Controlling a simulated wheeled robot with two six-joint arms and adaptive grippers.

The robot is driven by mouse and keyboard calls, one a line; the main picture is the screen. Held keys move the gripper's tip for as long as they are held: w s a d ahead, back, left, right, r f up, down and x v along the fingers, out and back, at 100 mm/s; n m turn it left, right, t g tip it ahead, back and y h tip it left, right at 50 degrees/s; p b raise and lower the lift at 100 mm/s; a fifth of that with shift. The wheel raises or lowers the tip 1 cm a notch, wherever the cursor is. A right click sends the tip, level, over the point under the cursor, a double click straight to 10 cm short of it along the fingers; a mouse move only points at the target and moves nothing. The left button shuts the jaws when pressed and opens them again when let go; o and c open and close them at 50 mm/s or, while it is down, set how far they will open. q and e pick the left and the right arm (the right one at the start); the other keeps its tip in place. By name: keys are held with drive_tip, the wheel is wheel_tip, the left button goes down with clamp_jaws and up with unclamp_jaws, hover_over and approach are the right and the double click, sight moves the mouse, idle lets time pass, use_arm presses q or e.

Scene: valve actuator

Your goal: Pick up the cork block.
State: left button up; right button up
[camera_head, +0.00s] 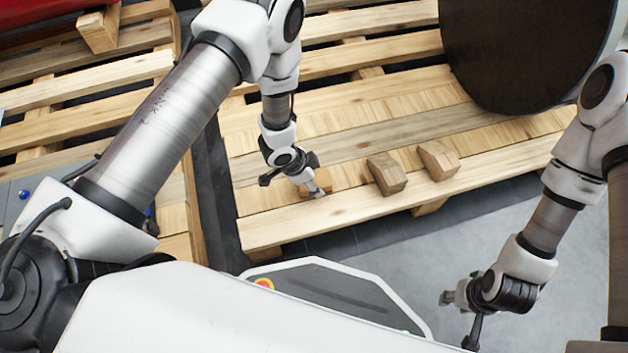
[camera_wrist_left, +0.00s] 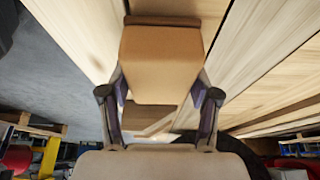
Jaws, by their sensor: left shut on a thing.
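The cork block (camera_wrist_left: 160,62) is tan and box-shaped and fills the upper middle of the left wrist view. My left gripper (camera_wrist_left: 160,105) is shut on it, with one finger on each side. In the head view my left gripper (camera_head: 312,187) is low over the pallet's near boards, and the block is mostly hidden behind the fingers. I cannot tell whether the block touches the boards. My right gripper (camera_head: 459,316) is empty and open, over the grey floor at the lower right.
Two brown wooden blocks (camera_head: 387,174) (camera_head: 438,160) stand on the pallet (camera_head: 350,207) to the right of my left gripper. A large dark round-faced object (camera_head: 525,50) stands at the back right. Another pallet (camera_head: 90,95) lies at the left.

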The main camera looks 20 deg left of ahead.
use_arm(q)
wheel_tip(320, 180, up, 27)
drive_tip(key=p, duration=1.2)
drive_tip(key=shift+p, duration=0.35)
